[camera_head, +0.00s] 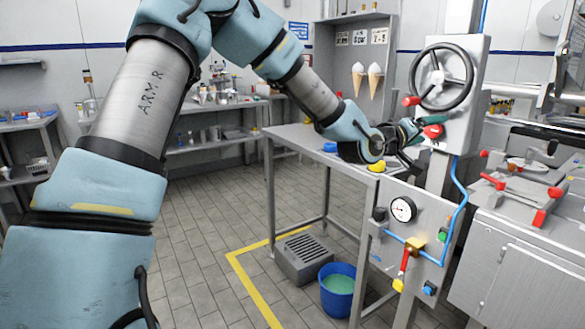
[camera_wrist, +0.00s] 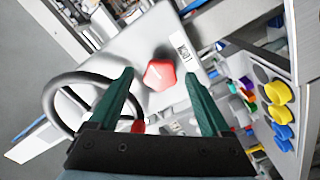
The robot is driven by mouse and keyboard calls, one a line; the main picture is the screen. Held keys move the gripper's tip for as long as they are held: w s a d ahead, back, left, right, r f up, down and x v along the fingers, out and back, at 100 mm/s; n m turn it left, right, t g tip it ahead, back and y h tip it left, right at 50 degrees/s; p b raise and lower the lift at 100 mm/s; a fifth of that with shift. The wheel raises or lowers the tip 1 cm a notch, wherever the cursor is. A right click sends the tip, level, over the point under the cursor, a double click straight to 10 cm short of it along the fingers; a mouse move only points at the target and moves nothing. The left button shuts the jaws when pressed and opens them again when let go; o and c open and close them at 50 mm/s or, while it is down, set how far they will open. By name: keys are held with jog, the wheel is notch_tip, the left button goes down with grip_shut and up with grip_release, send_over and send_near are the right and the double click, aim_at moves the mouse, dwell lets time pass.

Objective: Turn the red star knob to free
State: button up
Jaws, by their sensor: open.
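The red star knob (camera_head: 433,132) sits on the front of a pale grey upright panel (camera_head: 467,70), below a black handwheel (camera_head: 441,77). In the wrist view the knob (camera_wrist: 160,74) lies between and just beyond my gripper's two green fingers, with a white mark on its face. My gripper (camera_wrist: 160,75) is open, with a finger on either side of the knob and a visible gap to each. In the head view my gripper (camera_head: 418,132) is at the knob, partly hidden by its own wrist. A label (camera_wrist: 184,47) is beside the knob; its text is hard to read.
The handwheel (camera_wrist: 62,100) is close to my left finger in the wrist view. Below the knob are a gauge (camera_head: 403,209), a blue hose (camera_head: 458,190) and a yellow valve (camera_head: 416,245). A metal table (camera_head: 300,135) stands left of the panel.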

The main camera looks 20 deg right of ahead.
jog(key=m, duration=0.4)
jog(key=shift+m, duration=0.4)
jog(key=m+p, duration=0.1)
jog(key=m, duration=0.4)
jog(key=shift+r, duration=0.1)
jog(key=b+v, duration=0.3)
jog(key=v, duration=0.8)
jog(key=w+a+f+n+t+y+p, duration=0.1)
jog(key=w+a+f+y, duration=0.3)
jog(key=a, duration=0.6)
jog(key=w+a+f+n+t+y+p, duration=0.1)
jog(key=w+a+f+n+t+y, duration=0.1)
jog(key=w+a+f+y, duration=0.3)
jog(key=shift+w+a+f+n+p, duration=0.3)
jog(key=shift+w+a+n, duration=0.5)
jog(key=shift+w+a, duration=1.55)
jog(key=shift+s+a, duration=0.1)
jog(key=shift+s, duration=0.1)
